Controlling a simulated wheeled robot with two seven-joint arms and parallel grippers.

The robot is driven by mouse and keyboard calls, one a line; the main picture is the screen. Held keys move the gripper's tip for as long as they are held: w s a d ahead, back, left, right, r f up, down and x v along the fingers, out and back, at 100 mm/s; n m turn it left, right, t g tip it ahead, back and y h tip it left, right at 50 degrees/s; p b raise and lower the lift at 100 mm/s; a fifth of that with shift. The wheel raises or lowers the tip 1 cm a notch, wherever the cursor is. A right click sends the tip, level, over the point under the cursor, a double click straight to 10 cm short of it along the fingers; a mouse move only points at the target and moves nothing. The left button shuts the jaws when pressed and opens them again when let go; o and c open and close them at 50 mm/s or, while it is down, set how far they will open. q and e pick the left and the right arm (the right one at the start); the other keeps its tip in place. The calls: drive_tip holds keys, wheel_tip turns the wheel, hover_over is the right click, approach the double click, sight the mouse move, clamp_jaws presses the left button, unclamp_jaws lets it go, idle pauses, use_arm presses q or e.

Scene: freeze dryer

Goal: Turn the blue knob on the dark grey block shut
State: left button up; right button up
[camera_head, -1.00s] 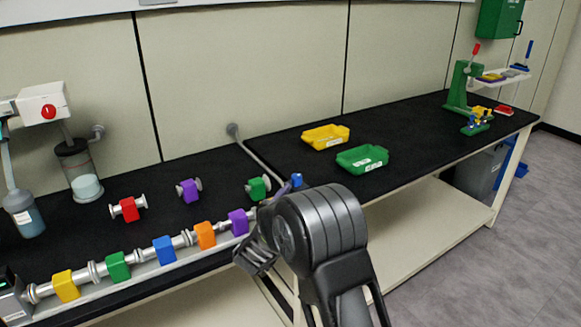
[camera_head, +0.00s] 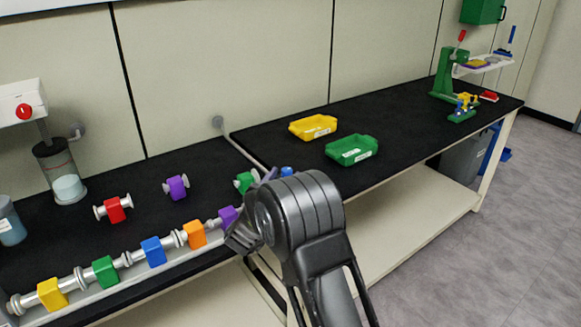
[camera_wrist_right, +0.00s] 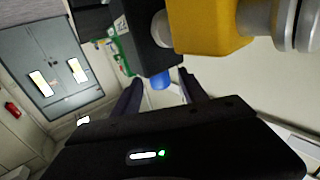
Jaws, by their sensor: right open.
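The blue knob (camera_wrist_right: 160,79) shows in the right wrist view, against the lower end of the dark grey block (camera_wrist_right: 150,45). In the head view a small blue part, seemingly the same knob (camera_head: 287,171), shows just above my right arm. The block is hidden behind the arm there. My right gripper (camera_wrist_right: 161,88) is open, its two dark fingers on either side of the knob with gaps visible. Whether the fingertips reach past the knob I cannot tell. In the head view the gripper (camera_head: 270,176) is mostly covered by my wrist. My left gripper is out of view.
A yellow block (camera_wrist_right: 212,25) with silver flanges adjoins the grey block in the wrist view. A row of coloured valve blocks, including a blue one (camera_head: 153,251), runs along the bench's front. Yellow (camera_head: 313,127) and green (camera_head: 351,149) trays stand farther right.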

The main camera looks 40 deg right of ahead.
drive_tip(key=x, duration=0.5)
drive_tip(key=shift+w+d+p, duration=0.1)
drive_tip(key=shift+d+p, duration=0.05)
drive_tip(key=shift+p, duration=0.2)
clamp_jaws()
